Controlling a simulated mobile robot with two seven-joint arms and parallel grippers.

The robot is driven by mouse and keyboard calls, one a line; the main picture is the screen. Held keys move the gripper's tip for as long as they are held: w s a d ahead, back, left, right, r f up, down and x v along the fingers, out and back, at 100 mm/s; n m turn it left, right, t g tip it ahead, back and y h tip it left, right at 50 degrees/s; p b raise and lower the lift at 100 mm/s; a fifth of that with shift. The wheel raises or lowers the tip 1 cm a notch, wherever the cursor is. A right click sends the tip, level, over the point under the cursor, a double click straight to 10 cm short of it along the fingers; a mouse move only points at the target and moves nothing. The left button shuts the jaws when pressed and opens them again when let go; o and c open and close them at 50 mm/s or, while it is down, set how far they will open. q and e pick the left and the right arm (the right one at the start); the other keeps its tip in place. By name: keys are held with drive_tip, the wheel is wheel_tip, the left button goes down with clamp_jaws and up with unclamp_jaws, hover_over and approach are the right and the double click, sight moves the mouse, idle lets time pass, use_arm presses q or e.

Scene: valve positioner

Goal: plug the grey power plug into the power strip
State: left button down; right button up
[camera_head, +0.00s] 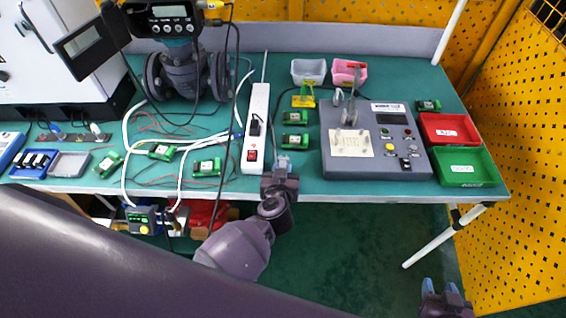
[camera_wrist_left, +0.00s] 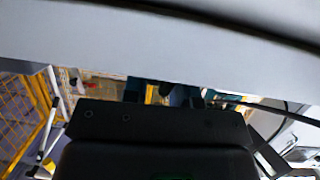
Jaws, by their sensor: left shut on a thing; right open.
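The white power strip (camera_head: 256,100) lies lengthwise on the green table, with a black plug (camera_head: 255,124) in it and a red switch (camera_head: 252,155) at its near end. My left gripper (camera_head: 283,160) is just right of the strip's near end, at the table's front edge. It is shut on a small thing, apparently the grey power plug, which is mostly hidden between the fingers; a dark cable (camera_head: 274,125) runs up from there. In the left wrist view a pale surface and my dark gripper body block the fingertips. My right gripper (camera_head: 440,290) is open and empty, low at the right.
A grey test box (camera_head: 375,165) stands right of my left gripper, with red (camera_head: 450,130) and green (camera_head: 467,167) trays beyond. Small green modules (camera_head: 295,141) lie beside the strip. White cables and a valve (camera_head: 182,70) are to its left.

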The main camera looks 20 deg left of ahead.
use_arm(q)
drive_tip(key=shift+s+r+p, duration=0.2)
drive_tip(key=shift+r+p, duration=0.05)
drive_tip(key=shift+p, duration=0.05)
drive_tip(key=shift+s, duration=0.1)
drive_tip(key=shift+r, duration=0.1)
drive_tip(key=shift+s+d+r+p, duration=0.25)
drive_tip(key=shift+s+p, duration=0.3)
drive_tip(key=shift+p, duration=0.3)
drive_tip(key=shift+s+r, duration=0.2)
drive_tip(key=shift+s+r+p, duration=0.25)
drive_tip(key=shift+s+p, duration=0.15)
drive_tip(key=shift+p, duration=0.4)
drive_tip(key=shift+s+d+r+p, duration=0.15)
drive_tip(key=shift+s+r+p, duration=0.15)
drive_tip(key=shift+s+p, duration=0.25)
drive_tip(key=shift+s+d+r+p, duration=0.1)
drive_tip(key=shift+s+r+p, duration=0.2)
drive_tip(key=shift+p, duration=0.2)
drive_tip(key=shift+s, duration=0.15)
